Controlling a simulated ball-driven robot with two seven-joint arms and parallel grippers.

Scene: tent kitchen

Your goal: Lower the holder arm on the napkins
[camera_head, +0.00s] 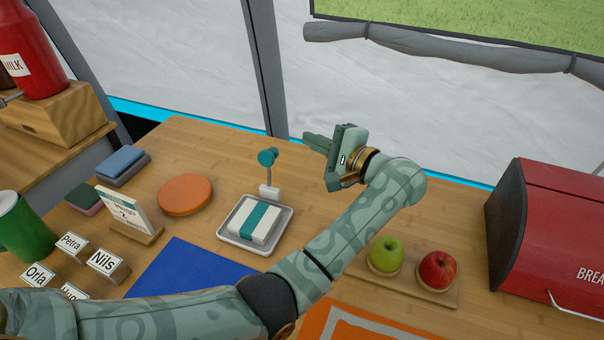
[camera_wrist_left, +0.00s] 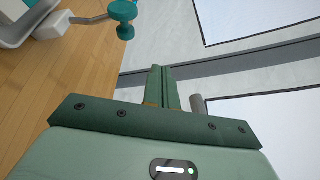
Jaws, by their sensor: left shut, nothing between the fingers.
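The napkins (camera_head: 254,219), a white stack with a teal stripe, lie in a grey holder tray (camera_head: 229,240) on the wooden table. The holder arm (camera_head: 268,172) stands raised at the back of the tray, with a teal knob at its top. In the left wrist view the teal knob (camera_wrist_left: 122,12) is at the top, left of the fingers. My left gripper (camera_head: 318,141) is shut and empty. It is to the right of the raised arm and apart from it. My left forearm crosses in front of the table to the right of the tray. My right gripper is not in view.
An orange disc (camera_head: 185,195) lies left of the tray. A sign (camera_head: 122,211) and name cards (camera_head: 104,261) stand farther left. A blue mat (camera_head: 190,268) lies in front. A green apple (camera_head: 386,253), a red apple (camera_head: 437,269) and a red bread box (camera_head: 550,235) are to the right.

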